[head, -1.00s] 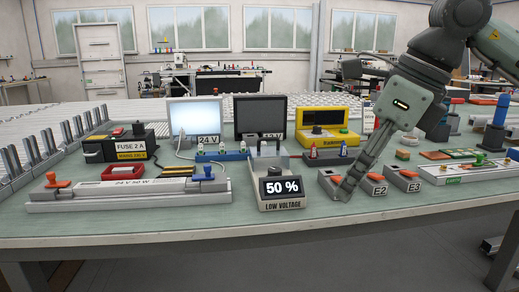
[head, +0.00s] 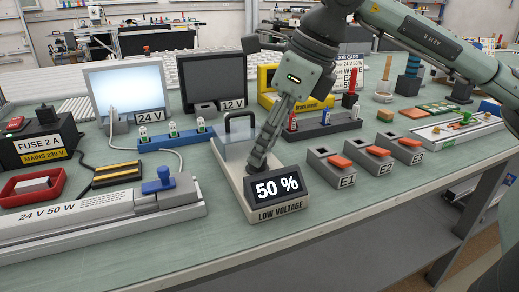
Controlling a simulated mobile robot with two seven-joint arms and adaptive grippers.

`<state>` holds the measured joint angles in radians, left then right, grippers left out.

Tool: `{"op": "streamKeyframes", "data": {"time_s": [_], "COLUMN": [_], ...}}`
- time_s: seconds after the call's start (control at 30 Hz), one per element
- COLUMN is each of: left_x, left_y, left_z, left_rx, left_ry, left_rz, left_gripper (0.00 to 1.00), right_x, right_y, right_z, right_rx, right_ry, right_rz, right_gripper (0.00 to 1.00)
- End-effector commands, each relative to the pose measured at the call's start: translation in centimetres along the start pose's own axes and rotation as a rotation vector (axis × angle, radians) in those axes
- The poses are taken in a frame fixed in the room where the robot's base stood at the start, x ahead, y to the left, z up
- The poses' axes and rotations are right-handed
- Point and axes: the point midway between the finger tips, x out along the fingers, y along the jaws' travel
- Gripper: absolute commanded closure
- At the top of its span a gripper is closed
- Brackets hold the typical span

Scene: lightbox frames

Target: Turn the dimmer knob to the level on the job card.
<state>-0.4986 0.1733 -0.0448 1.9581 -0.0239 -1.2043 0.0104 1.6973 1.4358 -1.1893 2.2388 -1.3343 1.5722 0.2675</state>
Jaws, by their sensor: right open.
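The low-voltage dimmer unit (head: 226,187) stands near the table's front edge, with a black handle at its back. Its tilted display (head: 277,188) reads 50 %. My right gripper (head: 258,163) comes down from the upper right, open, with its fingertips just behind the display. No knob can be made out; the fingers and display cover that part, and I cannot tell whether they touch anything. My left gripper is out of view.
Switch boxes E1 (head: 331,168), E2 (head: 369,160) and E3 (head: 407,150) stand right of the dimmer. A long 24 V 50 W fixture (head: 88,222) lies to its left. A lit panel (head: 126,87) and a dark 12 V panel (head: 214,80) stand behind.

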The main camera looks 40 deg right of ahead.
Motion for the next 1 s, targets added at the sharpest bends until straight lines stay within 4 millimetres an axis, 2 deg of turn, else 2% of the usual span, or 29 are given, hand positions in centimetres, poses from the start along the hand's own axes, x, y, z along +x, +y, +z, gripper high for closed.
{"op": "streamKeyframes", "data": {"time_s": [0.2, 0.5, 0.9, 1.0], "left_x": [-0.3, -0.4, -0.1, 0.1], "left_y": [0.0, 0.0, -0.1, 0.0], "left_z": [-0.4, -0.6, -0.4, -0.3], "left_rx": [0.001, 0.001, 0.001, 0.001], "left_ry": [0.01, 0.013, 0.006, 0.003], "left_rz": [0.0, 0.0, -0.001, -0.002], "left_gripper": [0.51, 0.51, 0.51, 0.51], "right_x": [2.2, 2.4, 2.4, 2.5], "right_y": [0.0, 0.0, 0.0, 0.0], "right_z": [0.0, 0.0, 0.0, 0.0], "right_rx": [-0.001, -0.001, 0.0, 0.005], "right_ry": [0.001, -0.001, -0.001, 0.0], "right_rz": [0.0, 0.0, 0.0, -0.002], "right_gripper": [0.51, 0.51, 1.0, 1.0]}}
